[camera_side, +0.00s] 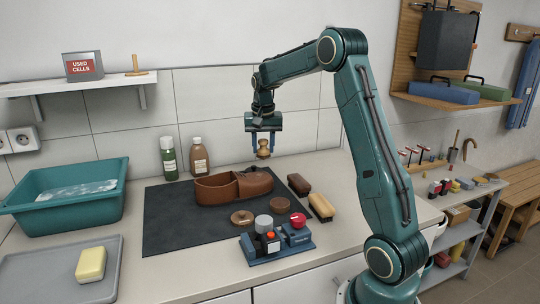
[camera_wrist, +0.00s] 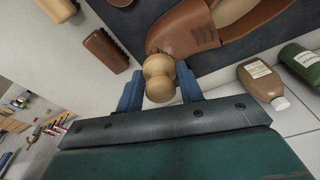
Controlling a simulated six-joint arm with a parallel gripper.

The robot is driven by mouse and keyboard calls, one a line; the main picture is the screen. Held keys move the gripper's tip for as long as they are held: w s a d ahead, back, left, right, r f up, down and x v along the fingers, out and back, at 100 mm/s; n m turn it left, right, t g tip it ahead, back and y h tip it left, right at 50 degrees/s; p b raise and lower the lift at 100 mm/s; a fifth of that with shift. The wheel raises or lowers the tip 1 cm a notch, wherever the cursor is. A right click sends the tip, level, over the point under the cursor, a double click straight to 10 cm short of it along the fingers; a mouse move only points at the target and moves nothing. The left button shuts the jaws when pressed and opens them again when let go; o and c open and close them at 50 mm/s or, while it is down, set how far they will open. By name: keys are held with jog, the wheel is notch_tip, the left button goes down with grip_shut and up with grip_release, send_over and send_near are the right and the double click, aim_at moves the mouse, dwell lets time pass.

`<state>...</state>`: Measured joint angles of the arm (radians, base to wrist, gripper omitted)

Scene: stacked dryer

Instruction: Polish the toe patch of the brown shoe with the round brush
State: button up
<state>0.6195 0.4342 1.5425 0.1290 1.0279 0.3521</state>
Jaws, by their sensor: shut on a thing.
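The brown shoe (camera_side: 215,188) lies on the dark mat (camera_side: 165,225), its toe to the right in the side view. In the wrist view the shoe (camera_wrist: 190,30) is just beyond my gripper. My gripper (camera_side: 265,146) points down above the toe end. Its blue fingers (camera_wrist: 159,86) are shut on the round brush, whose pale turned wooden knob (camera_wrist: 158,78) shows between them. The brush (camera_side: 263,153) appears to be above the shoe, with a gap in the side view. I cannot make out the toe patch distinctly.
Two block brushes (camera_side: 298,184) (camera_side: 321,207) lie right of the mat. A brown round piece (camera_side: 242,217) and a blue holder (camera_side: 270,248) with coloured items are in front. Two bottles (camera_side: 199,158) stand behind. A teal basin (camera_side: 60,210) and grey tray (camera_side: 50,285) are left.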

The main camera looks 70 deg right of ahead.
aim_at(263, 158)
jog(key=shift+f, duration=0.1)
jog(key=shift+f, duration=3.45)
jog(key=shift+w+d+f, duration=0.35)
jog(key=shift+w+f, duration=0.05)
jog(key=shift+f, duration=0.1)
jog(key=shift+w+d, duration=1.85)
jog(key=shift+w, duration=0.25)
jog(key=shift+s+a, duration=2.25)
jog(key=shift+s, duration=0.3)
jog(key=shift+w+d, duration=2.3)
jog(key=shift+w, duration=0.3)
jog(key=shift+s+a, duration=2.25)
jog(key=shift+s, duration=0.2)
jog(key=shift+s+r, duration=0.1)
jog(key=shift+r, duration=3.95)
